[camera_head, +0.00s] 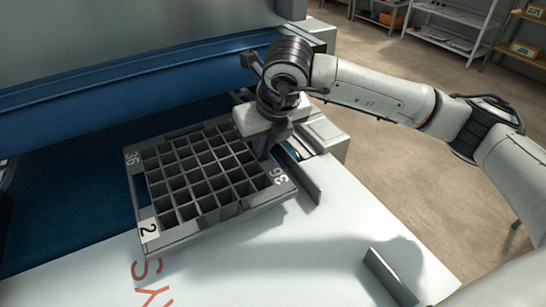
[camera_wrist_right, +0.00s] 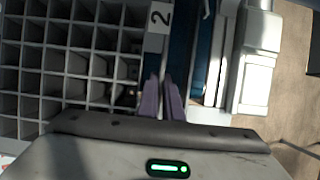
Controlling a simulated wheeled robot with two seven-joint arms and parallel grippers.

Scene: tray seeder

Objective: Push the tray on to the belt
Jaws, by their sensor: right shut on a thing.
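The tray (camera_head: 164,240) is grey, with many square cells, "36" marks and a white "2" label at its near left corner. It lies partly over the dark blue belt (camera_head: 60,215) and partly over the white table. My right gripper (camera_head: 262,150) is at the tray's right side, towards its far corner, fingers down. In the wrist view its two purple fingers (camera_wrist_right: 163,98) are close together on the tray's rim, near a "2" label (camera_wrist_right: 159,18). The exact contact is partly hidden. My left gripper is not in view.
The white table (camera_head: 260,265) has red letters. Two upright grey guide plates stand on it, one right of the tray (camera_head: 302,182) and one nearer (camera_head: 391,277). A blue machine beam (camera_head: 90,100) spans the belt's far side. Shelves (camera_head: 455,25) stand at the back right.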

